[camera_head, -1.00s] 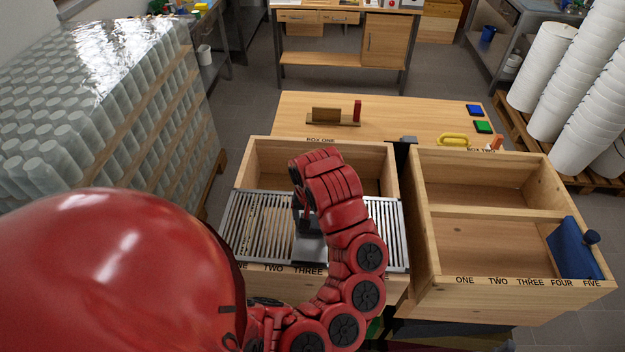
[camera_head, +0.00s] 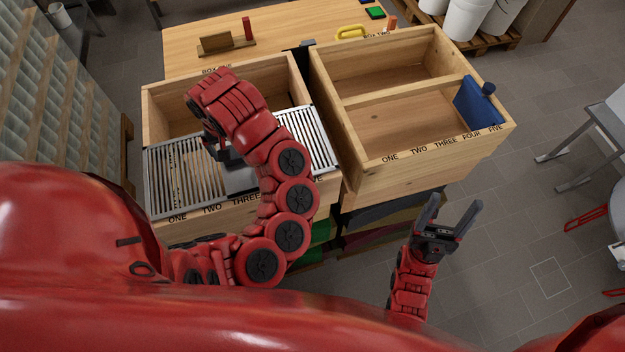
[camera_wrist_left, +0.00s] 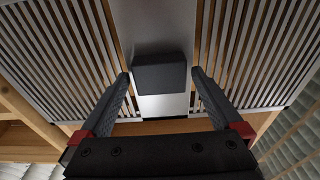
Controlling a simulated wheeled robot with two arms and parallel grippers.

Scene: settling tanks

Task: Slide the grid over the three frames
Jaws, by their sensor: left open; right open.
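The grey slatted grid (camera_head: 172,178) lies across the front part of box one, near the lettered front wall. In the left wrist view the grid (camera_wrist_left: 252,45) fills the picture, with a plain plate and a dark block-shaped handle (camera_wrist_left: 161,73) in its middle. My left gripper (camera_head: 222,150) is over the grid's middle; in the left wrist view its open fingers (camera_wrist_left: 160,88) stand on either side of the handle, with gaps showing. My right gripper (camera_head: 450,222) is open and empty, in front of box two. I cannot make out the three frames under the grid.
Box two (camera_head: 400,165) stands to the right, with a divider and a blue block with a knob (camera_head: 478,103) at its right end. Behind are a brown wooden block (camera_head: 215,42), a yellow handle (camera_head: 352,32) and a green pad (camera_head: 375,12). The back of box one is open.

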